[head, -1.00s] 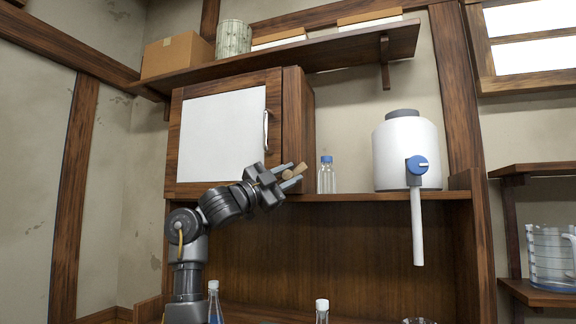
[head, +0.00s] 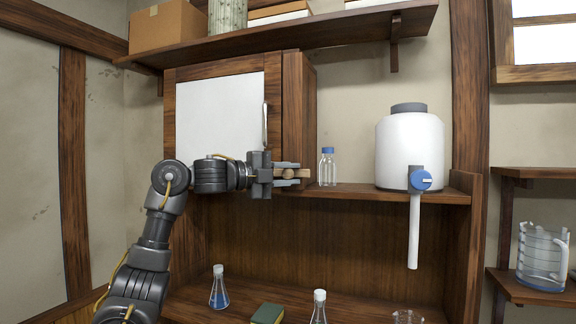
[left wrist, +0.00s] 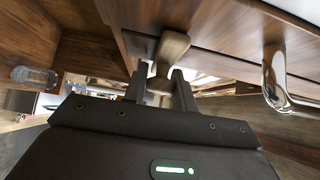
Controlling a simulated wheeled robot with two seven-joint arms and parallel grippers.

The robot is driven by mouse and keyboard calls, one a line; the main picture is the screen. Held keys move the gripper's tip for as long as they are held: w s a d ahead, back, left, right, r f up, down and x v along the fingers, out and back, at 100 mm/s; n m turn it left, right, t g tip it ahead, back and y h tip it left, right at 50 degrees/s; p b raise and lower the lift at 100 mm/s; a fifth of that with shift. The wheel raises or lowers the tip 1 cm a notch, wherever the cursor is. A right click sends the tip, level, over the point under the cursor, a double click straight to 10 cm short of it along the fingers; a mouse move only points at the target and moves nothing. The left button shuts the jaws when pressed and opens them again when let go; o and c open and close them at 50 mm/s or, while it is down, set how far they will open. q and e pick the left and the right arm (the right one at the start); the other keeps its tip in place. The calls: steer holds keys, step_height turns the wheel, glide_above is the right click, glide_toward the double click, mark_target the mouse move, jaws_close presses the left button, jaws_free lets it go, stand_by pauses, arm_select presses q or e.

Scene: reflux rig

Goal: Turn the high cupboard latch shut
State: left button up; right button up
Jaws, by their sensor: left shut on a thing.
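The high cupboard (head: 299,110) has a door with a white panel (head: 215,115) and a metal handle (head: 265,125), and the door looks closed. The small wooden latch (head: 288,173) is at the door's lower right, lying about level across the frame. My left gripper (head: 291,174) is shut on it, with fingers above and below. The fingers hide part of the latch. My right gripper is not in view.
A blue-capped bottle (head: 327,167) stands on the shelf just right of the latch. A white tank (head: 410,150) with a blue tap is farther right. A blue-liquid flask (head: 219,288) and a green-yellow sponge (head: 267,314) are on the counter below. A cardboard box (head: 168,27) sits above.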

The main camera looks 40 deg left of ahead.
arm_select(q)
steer(key=shift+f, duration=0.2)
steer(key=o, duration=1)
steer(key=shift+d+r, duration=0.1)
steer(key=shift+c, duration=0.2)
steer(key=b+v, duration=0.3)
steer(key=v, duration=0.7)
steer(key=shift+s+b, duration=0.3)
steer(key=shift+s, duration=0.05)
steer(key=shift+r, duration=0.1)
